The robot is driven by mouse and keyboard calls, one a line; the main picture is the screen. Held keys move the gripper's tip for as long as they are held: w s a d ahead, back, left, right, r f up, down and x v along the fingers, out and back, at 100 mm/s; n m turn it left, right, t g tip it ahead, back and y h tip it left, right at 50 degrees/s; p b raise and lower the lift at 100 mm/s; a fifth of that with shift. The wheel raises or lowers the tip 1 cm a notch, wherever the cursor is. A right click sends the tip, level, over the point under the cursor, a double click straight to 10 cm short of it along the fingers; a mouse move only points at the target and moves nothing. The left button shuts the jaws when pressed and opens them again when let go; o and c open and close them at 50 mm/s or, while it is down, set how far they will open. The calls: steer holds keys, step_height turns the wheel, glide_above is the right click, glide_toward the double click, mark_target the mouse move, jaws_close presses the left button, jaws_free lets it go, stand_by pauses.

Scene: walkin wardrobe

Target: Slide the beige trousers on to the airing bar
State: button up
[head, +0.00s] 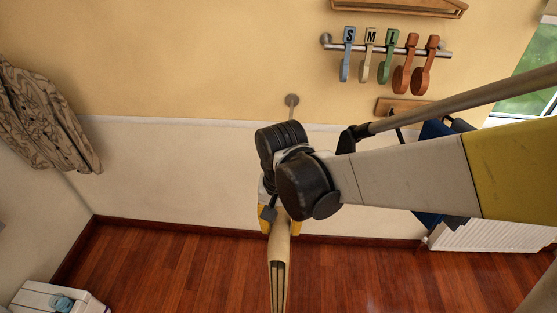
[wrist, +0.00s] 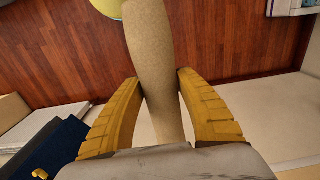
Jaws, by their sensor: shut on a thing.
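My gripper (head: 280,226) is shut on the beige trousers (head: 280,262), with one yellow finger on each side. The trousers hang below it in the head view, their folded lower part running off the bottom edge. In the wrist view the beige cloth (wrist: 155,50) passes between the fingers (wrist: 160,84). A round metal wall mount (head: 292,100) with a thin rod shows just above my wrist; it may be the airing bar. My wrist hides the rod's lower end, so I cannot tell whether the trousers touch it.
A rail (head: 440,53) with coloured, lettered tags is on the wall at upper right. A patterned garment (head: 45,115) hangs at left. A white box (head: 50,299) stands at lower left, a white radiator (head: 490,236) at right. The wooden floor (head: 180,265) is clear left of the trousers.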

steer(key=shift+w+d+b, duration=0.25)
steer(key=shift+w+d, duration=0.1)
steer(key=shift+w, duration=3.05)
steer(key=shift+w+d+b, duration=0.2)
steer(key=shift+w+d, duration=0.15)
steer(key=shift+w, duration=3)
steer(key=shift+w+d+b, duration=0.25)
steer(key=shift+w+d, duration=0.1)
steer(key=shift+w, duration=3.05)
steer(key=shift+w+d+p, duration=0.25)
steer(key=shift+w+p, duration=0.1)
steer(key=shift+w, duration=2.05)
steer(key=shift+w+d+p, duration=0.25)
steer(key=shift+w+p, duration=0.15)
steer(key=shift+w, duration=2.05)
steer(key=shift+w+d+p, duration=0.25)
steer(key=shift+w+p, duration=0.1)
steer(key=shift+w, duration=2.35)
steer(key=shift+f+b, duration=0.4)
steer(key=shift+f, duration=0.4)
steer(key=o, duration=1.3)
